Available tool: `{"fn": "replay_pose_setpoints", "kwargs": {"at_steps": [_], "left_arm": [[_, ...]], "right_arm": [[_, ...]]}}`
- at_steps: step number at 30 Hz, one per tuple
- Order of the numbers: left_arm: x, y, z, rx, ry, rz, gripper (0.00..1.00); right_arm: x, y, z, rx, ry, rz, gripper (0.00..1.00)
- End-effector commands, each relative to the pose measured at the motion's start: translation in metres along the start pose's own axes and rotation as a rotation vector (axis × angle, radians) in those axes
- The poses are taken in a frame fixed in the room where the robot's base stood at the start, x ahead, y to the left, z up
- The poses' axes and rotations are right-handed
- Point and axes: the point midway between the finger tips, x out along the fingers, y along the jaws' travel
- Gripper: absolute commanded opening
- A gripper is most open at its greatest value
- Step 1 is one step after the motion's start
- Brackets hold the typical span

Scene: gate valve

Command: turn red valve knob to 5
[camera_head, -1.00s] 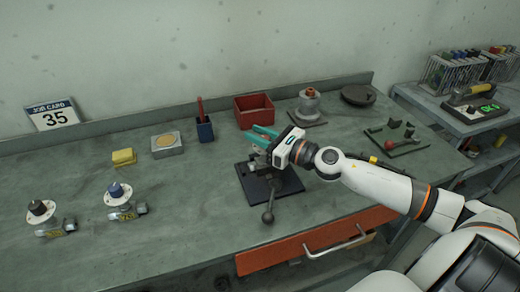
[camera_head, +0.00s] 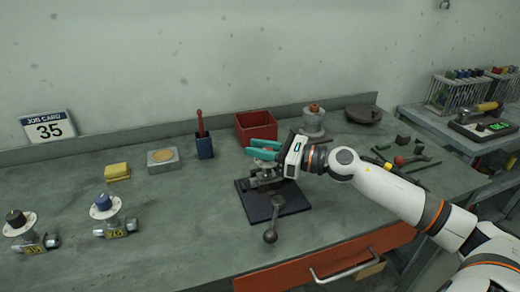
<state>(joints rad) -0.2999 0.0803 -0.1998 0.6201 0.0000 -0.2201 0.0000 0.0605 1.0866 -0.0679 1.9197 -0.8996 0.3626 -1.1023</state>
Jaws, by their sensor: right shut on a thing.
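My right gripper (camera_head: 262,149) comes in from the right, over a small vise on a black base plate (camera_head: 292,202). Its teal fingers are shut on the knob of a valve in the vise. A pale dial disc (camera_head: 266,157) shows in part just under the fingers. The knob itself is hidden by the fingers, so I cannot see its red colour or which number it points to. My left gripper is not in view.
The vise handle (camera_head: 270,236) sticks out in front.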

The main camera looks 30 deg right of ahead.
Motion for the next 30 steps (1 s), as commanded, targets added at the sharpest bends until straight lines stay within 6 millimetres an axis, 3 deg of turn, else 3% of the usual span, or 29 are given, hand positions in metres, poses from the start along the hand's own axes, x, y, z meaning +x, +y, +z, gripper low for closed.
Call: {"fn": "replay_pose_setpoints", "kwargs": {"at_steps": [1,5,14,17,30], "left_arm": [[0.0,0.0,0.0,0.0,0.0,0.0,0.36],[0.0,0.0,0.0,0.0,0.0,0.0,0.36],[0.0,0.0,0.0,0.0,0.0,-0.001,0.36],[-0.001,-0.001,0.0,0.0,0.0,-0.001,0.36],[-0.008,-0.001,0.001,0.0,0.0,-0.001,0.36]], "right_arm": [[0.0,0.0,0.0,0.001,0.001,-0.001,0.29],[0.0,0.0,0.0,0.0,0.001,0.0,0.48],[0.0,0.0,-0.002,-0.001,0.001,0.0,0.48],[0.0,0.0,-0.012,-0.006,0.001,0.0,0.48],[0.0,0.0,-0.09,-0.004,0.001,0.0,0.48]]}}
